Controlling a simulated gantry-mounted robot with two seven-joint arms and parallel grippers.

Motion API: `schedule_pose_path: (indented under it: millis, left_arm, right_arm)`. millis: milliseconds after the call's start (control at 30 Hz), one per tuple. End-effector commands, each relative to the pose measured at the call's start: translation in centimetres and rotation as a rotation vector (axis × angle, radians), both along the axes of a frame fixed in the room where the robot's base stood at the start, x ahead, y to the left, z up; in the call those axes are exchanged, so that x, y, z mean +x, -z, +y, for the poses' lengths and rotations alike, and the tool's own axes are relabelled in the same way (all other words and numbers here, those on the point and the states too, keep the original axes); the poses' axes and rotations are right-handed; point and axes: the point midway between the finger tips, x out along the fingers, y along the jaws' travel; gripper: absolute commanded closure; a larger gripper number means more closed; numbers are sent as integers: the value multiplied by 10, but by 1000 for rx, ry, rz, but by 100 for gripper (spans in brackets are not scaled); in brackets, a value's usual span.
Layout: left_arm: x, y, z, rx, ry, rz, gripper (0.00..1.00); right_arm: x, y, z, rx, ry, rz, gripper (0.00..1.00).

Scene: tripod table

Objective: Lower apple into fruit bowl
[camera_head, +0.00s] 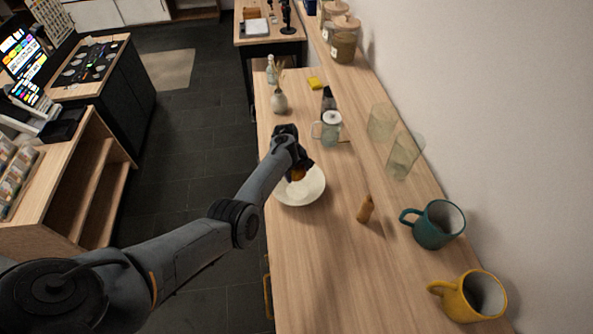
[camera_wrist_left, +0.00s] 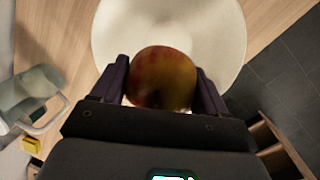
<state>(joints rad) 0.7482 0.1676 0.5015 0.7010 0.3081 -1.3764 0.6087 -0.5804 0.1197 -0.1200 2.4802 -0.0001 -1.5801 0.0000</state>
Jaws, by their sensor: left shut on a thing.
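The apple (camera_wrist_left: 163,78) is red and yellow-green and sits between the two fingers of my left gripper (camera_wrist_left: 162,88), which is shut on it. The white fruit bowl (camera_wrist_left: 115,30) is behind the apple in the left wrist view. In the head view the bowl (camera_head: 301,192) stands on the wooden counter, and my left gripper (camera_head: 297,172) is over its far part. A small orange-brown part of the apple (camera_head: 297,175) shows below the gripper there. I cannot tell whether the apple touches the bowl. My right gripper is not in view.
A glass jug (camera_head: 328,130) stands beyond the bowl. A wooden shaker (camera_head: 365,209) is right of it. A teal mug (camera_head: 437,225), a yellow mug (camera_head: 472,297) and two clear glasses (camera_head: 403,155) line the wall side. The counter in front of the bowl (camera_head: 320,270) is clear.

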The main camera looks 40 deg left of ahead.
Motion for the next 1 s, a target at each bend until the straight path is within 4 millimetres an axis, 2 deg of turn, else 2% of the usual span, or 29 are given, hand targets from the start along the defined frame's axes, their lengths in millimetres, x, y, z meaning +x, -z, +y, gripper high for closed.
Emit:
schedule_pose_path:
  millis: [700, 1000]
  left_arm:
    - [0, 37, 0, 0, 0, -1, 61]
    - [1, 41, 1, 1, 0, -2, 61]
  right_arm:
    - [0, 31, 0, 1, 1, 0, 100]
    - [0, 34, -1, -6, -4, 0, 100]
